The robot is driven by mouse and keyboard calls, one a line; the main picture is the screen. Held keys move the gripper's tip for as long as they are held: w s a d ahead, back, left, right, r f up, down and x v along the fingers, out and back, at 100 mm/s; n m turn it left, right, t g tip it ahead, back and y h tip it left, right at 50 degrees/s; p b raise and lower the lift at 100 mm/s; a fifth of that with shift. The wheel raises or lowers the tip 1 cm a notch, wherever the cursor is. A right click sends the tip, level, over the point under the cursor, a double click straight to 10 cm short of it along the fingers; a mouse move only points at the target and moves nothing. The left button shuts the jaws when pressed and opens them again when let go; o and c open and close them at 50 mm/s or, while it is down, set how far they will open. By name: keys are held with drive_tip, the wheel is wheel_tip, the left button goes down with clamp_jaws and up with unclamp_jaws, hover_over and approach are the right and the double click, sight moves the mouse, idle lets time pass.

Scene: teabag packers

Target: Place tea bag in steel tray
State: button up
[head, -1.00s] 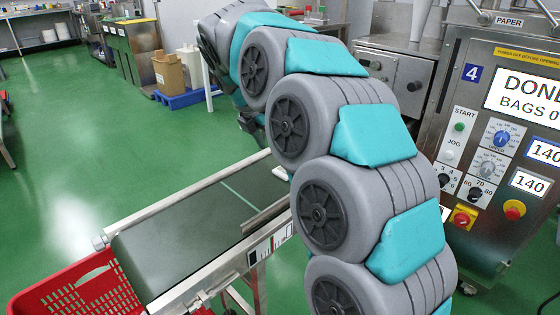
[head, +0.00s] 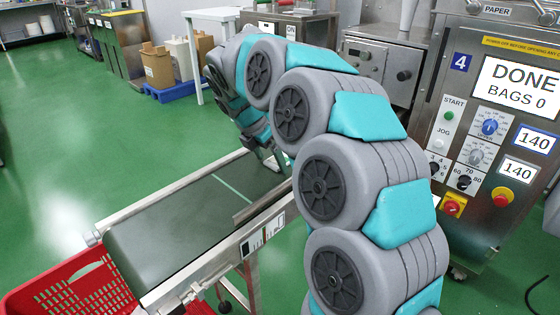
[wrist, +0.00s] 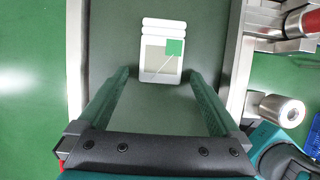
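My gripper (wrist: 160,76) is open and empty, with one finger on each side of the belt picture and the bag ahead, between and just beyond the fingertips. Whether the fingertips are at the bag's height I cannot tell. I cannot pick out a steel tray in either view.
The conveyor belt (head: 180,230) has raised metal side rails. A red crate (head: 75,290) stands at its near end. The packing machine (head: 470,120), showing "DONE BAGS 0", is on the right. Cardboard boxes (head: 157,66) stand behind on a blue pallet. Green floor at left is clear.

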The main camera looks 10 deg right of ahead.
sight(270, 165)
drive_tip(key=c, duration=1.5)
drive_tip(key=shift+r, duration=5.05)
